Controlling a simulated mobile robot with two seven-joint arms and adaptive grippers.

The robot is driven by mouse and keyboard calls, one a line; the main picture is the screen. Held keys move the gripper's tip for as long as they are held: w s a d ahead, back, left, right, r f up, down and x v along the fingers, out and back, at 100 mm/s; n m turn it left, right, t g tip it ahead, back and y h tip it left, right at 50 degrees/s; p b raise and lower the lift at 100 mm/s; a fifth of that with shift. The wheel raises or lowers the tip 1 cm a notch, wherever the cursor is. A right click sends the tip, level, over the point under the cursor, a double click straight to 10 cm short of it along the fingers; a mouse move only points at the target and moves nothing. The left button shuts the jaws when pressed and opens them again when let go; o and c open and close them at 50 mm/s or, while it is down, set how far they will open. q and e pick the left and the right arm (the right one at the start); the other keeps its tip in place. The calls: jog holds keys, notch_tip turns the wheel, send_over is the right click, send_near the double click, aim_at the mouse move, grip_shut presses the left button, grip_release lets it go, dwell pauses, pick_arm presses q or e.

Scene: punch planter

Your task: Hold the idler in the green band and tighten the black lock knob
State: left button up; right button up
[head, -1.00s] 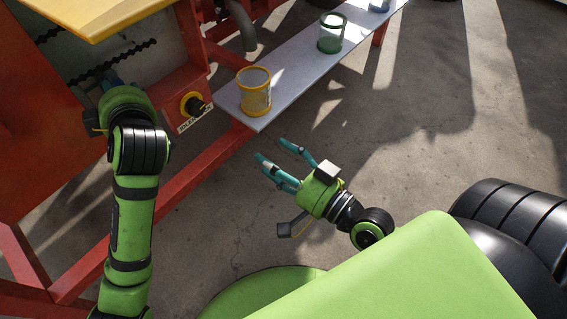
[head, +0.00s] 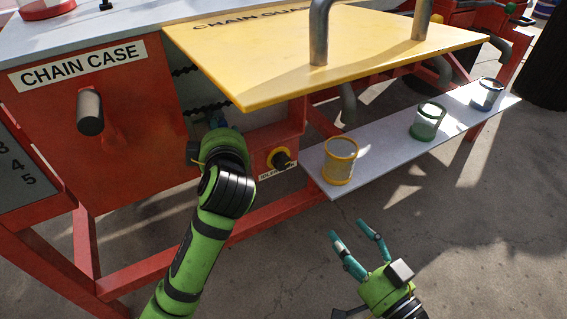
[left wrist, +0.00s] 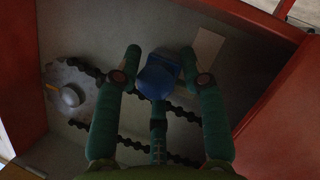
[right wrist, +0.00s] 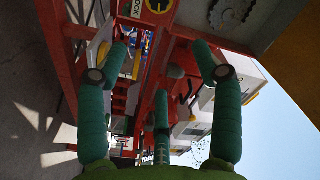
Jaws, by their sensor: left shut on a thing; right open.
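My left gripper (left wrist: 160,58) is inside the open chain case, with its fingers shut on a blue part (left wrist: 158,78), which looks like the idler. In the head view my left wrist hides most of this; only a bit of teal finger (head: 215,121) shows. No green band can be made out in any view. The black lock knob (head: 284,161) sits in a yellow ring on the red frame, right of my left wrist, above a partly hidden label. My right gripper (head: 348,230) is open and empty, below and right of the knob, apart from it. The knob's yellow ring also shows at the right wrist view's top edge (right wrist: 158,5).
A yellow chain guard panel (head: 330,50) overhangs the case opening. A grey shelf (head: 385,149) carries yellow (head: 340,160), green (head: 428,121) and blue (head: 487,94) rimmed cups. A dark chain (left wrist: 180,110) and a sprocket (left wrist: 70,92) lie around the left fingers. Floor around my right gripper is clear.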

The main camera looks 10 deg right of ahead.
aim_at(283, 165)
jog(key=w+a+n, duration=0.2)
jog(key=w+a, duration=0.1)
jog(key=w, duration=0.4)
jog(key=w+a+n, duration=0.3)
jog(key=w, duration=0.4)
jog(key=w+a+n, duration=0.3)
jog(key=w, duration=0.4)
jog(key=shift+w+a+f, duration=0.1)
jog(key=shift+f, duration=0.05)
jog(key=c, duration=1.1)
